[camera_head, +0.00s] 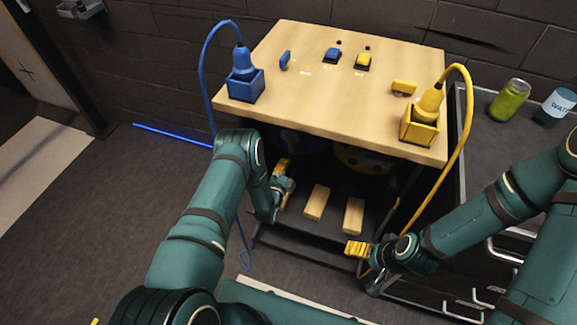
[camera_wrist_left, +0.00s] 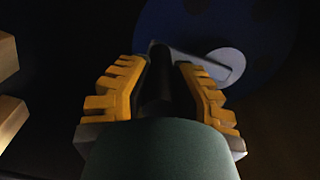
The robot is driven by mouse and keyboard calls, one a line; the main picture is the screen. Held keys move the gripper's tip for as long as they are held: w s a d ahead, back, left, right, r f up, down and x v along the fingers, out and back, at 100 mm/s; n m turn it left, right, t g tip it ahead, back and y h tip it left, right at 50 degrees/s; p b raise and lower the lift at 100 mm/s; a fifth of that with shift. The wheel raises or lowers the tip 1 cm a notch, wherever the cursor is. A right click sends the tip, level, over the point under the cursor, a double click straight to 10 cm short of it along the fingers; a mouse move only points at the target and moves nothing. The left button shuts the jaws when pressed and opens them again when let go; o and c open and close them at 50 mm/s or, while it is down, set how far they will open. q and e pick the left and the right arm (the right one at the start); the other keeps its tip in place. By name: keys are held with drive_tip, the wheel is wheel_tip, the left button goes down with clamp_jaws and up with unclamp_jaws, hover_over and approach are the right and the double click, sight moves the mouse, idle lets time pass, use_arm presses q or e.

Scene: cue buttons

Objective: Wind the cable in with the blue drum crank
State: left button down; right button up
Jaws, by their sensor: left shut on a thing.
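The blue drum (camera_wrist_left: 262,28) shows in the left wrist view as a dark blue disc with a grey hub. A grey crank arm (camera_wrist_left: 190,62) runs from the hub to a dark handle (camera_wrist_left: 155,85). My left gripper (camera_wrist_left: 157,92) is shut around this handle. In the head view my left gripper (camera_head: 283,167) is under the tabletop, and the drum is mostly in shadow there. The blue cable (camera_head: 203,75) arches from the blue plug (camera_head: 241,60) down the left side and ends in a loop low down. My right gripper (camera_head: 357,248) is apart, at the front of the lower shelf.
The wooden tabletop (camera_head: 310,85) holds a blue socket box (camera_head: 245,88), a yellow socket box (camera_head: 419,128) and small blue and yellow buttons. A yellow cable (camera_head: 467,110) hangs at the right. Two wooden blocks (camera_head: 316,203) lie on the lower shelf. A green can (camera_head: 509,100) stands right.

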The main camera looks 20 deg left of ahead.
use_arm(q)
drive_tip(key=shift+a, duration=0.2)
drive_tip(key=c, duration=0.7)
unclamp_jaws()
drive_tip(key=shift+w, duration=0.1)
drive_tip(key=shift+c, duration=0.2)
drive_tip(key=shift+d, duration=0.1)
drive_tip(key=shift+s, duration=0.2)
drive_tip(key=s, duration=1.1)
drive_tip(key=shift+s+a, duration=0.25)
drive_tip(key=shift+s, duration=0.1)
